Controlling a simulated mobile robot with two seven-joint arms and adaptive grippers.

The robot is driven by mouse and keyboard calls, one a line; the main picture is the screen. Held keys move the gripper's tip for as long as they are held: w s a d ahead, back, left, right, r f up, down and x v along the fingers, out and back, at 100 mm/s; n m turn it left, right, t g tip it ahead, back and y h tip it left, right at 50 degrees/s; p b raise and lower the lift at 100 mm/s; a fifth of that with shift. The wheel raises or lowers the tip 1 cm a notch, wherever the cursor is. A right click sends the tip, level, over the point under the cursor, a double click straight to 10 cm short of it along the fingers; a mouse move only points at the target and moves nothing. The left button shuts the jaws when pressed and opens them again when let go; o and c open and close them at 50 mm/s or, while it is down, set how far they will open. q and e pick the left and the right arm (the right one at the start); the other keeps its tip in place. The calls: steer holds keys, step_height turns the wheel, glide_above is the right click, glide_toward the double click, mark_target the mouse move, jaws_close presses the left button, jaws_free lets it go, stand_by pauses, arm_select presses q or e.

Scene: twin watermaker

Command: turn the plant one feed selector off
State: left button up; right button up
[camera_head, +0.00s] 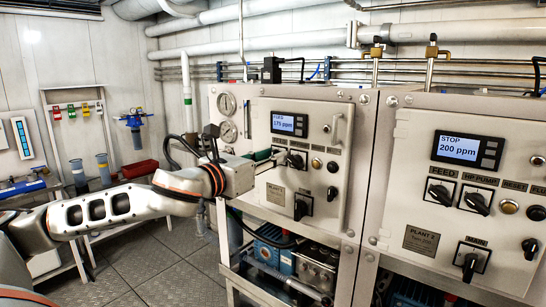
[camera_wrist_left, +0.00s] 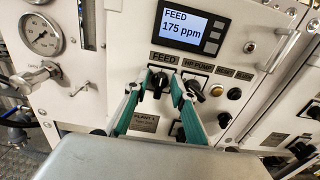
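The plant one feed selector (camera_wrist_left: 159,81) is a dark knob under the FEED label in the left wrist view. In the head view it is largely hidden by my gripper. My left gripper (camera_head: 277,158) is at the plant one panel (camera_head: 318,180). Its two teal fingers stand one on each side of the selector in the wrist view (camera_wrist_left: 160,78), with what looks like a small gap around the knob. The plant one display (camera_head: 289,124) reads FEED, 175 ppm. My right gripper is not in view.
The HP pump knob (camera_wrist_left: 193,88) is just right of the right finger. The main knob (camera_head: 302,207) is below. Round buttons (camera_head: 316,163) and a door handle (camera_head: 337,128) are to the right. Plant 2's panel (camera_head: 420,210) reads STOP, 200 ppm.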

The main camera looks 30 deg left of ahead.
arm_select(q)
steer(key=shift+s, duration=0.1)
jaws_close()
steer(key=shift+r, duration=0.1)
steer(key=n+p, duration=0.1)
steer(key=n, duration=0.3)
steer(key=n+p, duration=0.2)
steer(key=n, duration=0.2)
steer(key=n+p, duration=0.1)
steer(key=n, duration=0.3)
steer(key=shift+a, duration=0.3)
stand_by(0.3)
